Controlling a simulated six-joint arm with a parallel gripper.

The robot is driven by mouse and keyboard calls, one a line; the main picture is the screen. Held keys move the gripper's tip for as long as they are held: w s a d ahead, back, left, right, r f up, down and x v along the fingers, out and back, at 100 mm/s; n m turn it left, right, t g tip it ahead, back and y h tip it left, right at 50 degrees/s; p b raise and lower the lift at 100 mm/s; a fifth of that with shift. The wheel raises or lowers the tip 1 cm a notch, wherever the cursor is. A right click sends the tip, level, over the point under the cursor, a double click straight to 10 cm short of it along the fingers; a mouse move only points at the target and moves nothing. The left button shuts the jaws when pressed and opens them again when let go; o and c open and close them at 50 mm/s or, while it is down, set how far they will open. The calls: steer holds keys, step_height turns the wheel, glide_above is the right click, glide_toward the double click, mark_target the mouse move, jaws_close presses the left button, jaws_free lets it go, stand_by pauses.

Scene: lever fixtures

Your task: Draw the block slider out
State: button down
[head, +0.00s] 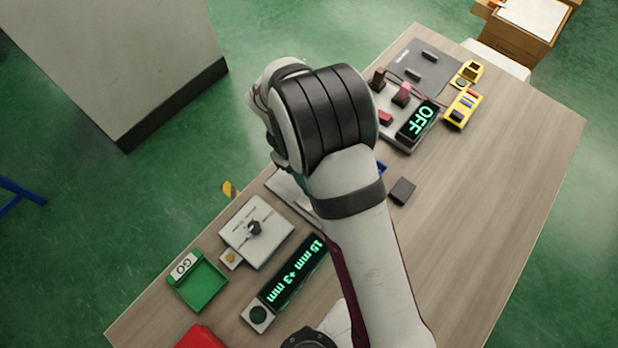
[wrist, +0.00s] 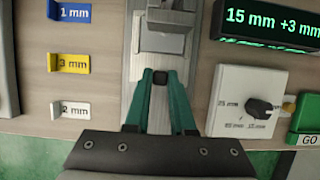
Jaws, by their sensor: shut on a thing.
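The block slider (wrist: 160,42) is a grey metal fixture with a stepped block on a straight rail, upper middle in the wrist view. My gripper (wrist: 160,76) has teal fingers and is shut on a small black knob (wrist: 160,80) over the rail. Much of the knob is hidden between the fingertips. The lower rail lies between and under the fingers. In the head view my arm covers most of the fixture, and only a pale grey edge (head: 284,188) shows; the fingertips are hidden there.
Blue 1 mm (wrist: 70,11), yellow 3 mm (wrist: 70,63) and white 2 mm (wrist: 70,109) tags stand left of the rail. A display (wrist: 270,25) reads "15 mm +3 mm". A dial panel (wrist: 232,85) and green GO tray (head: 200,285) are nearby. A dark block (head: 402,191) lies right of my arm.

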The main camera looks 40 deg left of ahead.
steer(key=a, duration=0.8)
steer(key=shift+a, duration=0.25)
steer(key=c, duration=0.8)
jaws_free()
steer(key=shift+o, duration=0.2)
steer(key=v, duration=1.2)
